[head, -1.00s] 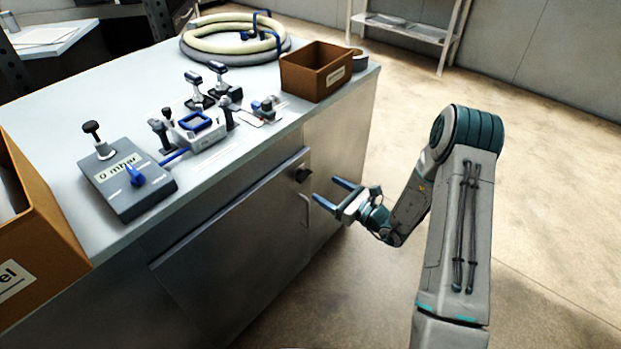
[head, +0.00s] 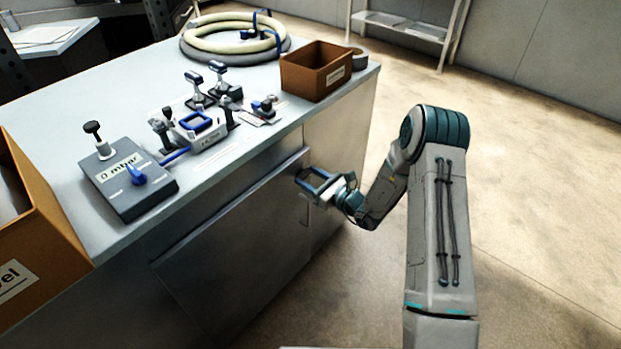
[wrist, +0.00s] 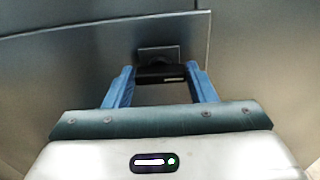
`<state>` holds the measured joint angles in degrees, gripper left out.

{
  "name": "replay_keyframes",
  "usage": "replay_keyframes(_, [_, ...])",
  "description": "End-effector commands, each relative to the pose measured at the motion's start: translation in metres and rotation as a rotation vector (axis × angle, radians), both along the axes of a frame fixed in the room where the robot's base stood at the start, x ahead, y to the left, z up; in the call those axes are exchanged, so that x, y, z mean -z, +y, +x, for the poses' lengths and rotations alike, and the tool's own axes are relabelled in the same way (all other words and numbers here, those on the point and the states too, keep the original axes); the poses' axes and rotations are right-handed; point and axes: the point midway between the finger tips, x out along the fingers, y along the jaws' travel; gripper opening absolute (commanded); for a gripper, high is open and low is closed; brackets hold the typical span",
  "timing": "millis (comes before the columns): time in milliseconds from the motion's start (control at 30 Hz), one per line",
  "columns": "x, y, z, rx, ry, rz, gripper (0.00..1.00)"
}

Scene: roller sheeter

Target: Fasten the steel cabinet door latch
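The steel cabinet door (head: 235,235) is on the front of the bench and looks closed or nearly so. Its dark latch (wrist: 160,72) sits near the upper edge of the door in the wrist view, a black knob on a square plate. My gripper (head: 308,178) is at the latch in the head view and covers most of it. In the wrist view its two blue fingers (wrist: 162,78) are apart, one on each side of the latch. I cannot tell whether either finger touches it.
On the bench top (head: 75,75) stand a grey control box (head: 128,185), several clamps, a coiled hose (head: 235,40) and a small brown bin (head: 316,72). A larger brown box (head: 35,220) is at the left. The floor (head: 530,180) to the right is clear.

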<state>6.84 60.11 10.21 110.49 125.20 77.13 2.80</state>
Motion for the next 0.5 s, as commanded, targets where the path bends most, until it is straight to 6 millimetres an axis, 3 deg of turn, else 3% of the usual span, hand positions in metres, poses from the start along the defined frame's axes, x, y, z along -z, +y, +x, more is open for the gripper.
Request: replay_keyframes(500, [0.0035, -0.0003, -0.0005, 0.0, -0.101, -0.077, 0.28])
